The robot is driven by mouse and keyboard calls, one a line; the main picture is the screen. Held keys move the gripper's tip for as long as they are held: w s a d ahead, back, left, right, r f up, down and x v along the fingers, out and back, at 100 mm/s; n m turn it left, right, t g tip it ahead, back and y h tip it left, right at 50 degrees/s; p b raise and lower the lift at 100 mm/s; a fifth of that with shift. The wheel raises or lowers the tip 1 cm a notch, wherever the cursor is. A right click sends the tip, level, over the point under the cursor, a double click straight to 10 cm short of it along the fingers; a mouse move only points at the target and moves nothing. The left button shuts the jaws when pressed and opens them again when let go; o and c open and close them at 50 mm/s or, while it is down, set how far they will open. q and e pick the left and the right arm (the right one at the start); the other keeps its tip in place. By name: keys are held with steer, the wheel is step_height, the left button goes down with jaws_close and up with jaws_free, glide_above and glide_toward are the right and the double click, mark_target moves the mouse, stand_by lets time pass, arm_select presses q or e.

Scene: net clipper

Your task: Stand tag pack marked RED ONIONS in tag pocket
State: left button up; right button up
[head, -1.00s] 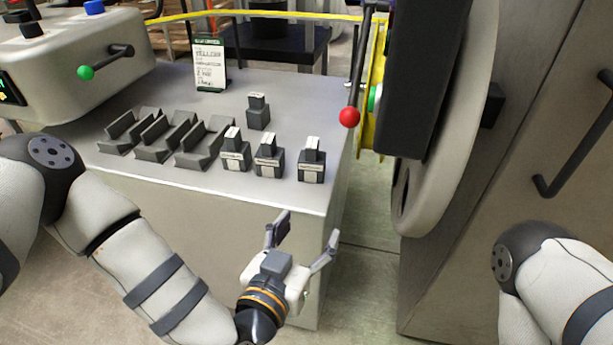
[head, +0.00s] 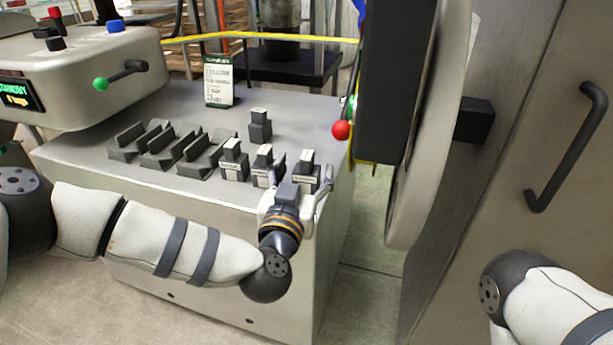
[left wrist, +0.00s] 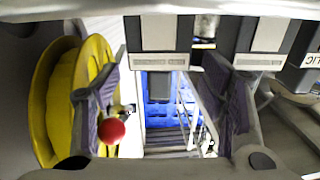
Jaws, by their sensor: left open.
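Several dark tag packs with white labels stand on the grey bench: a right one (head: 307,178), a middle one (head: 262,166), a left one (head: 233,162) and one behind (head: 260,126). Their labels are too small to read in the head view, so I cannot tell which is RED ONIONS. Grey tag pockets (head: 201,158) stand left of them. My left gripper (head: 301,176) is open at the bench's front edge, close to the right pack. In the left wrist view a pack (left wrist: 165,45) shows between the open fingers (left wrist: 163,105). My right gripper is out of view.
A printed card (head: 218,82) stands at the back of the bench.

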arm_select(q)
steer(key=shift+w+d, duration=0.1)
steer(key=shift+w, duration=0.35)
steer(key=c, duration=1.3)
steer(key=shift+r, duration=0.1)
